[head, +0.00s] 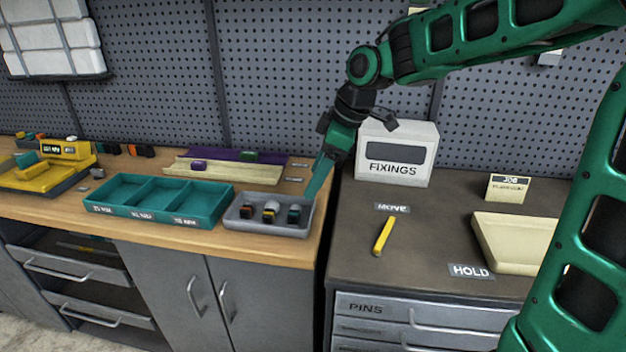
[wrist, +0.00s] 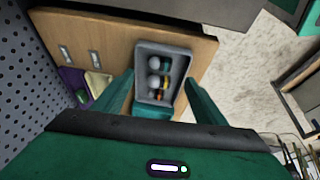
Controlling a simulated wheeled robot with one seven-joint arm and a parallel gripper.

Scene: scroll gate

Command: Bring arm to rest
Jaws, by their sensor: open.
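My arm is green and reaches in from the right in the head view. My gripper (head: 318,178) points down over the right end of the wooden bench, at the grey tray (head: 240,222). In the wrist view my gripper (wrist: 160,98) shows two green fingers spread wide, with the tray (wrist: 140,112) seen between them. The tray holds a few small dark parts with coloured bands and pale tops. Nothing is held between the fingers. In the head view the fingertips overlap the tray's back right corner; I cannot tell whether they touch it.
A teal divided tray (head: 150,218) stands left of the grey tray. Behind are cream and purple racks (head: 225,172). A FIXINGS box (head: 397,155), a yellow stick (head: 383,236) and a cream tray (head: 500,262) are on the dark right counter. A pegboard wall stands behind.

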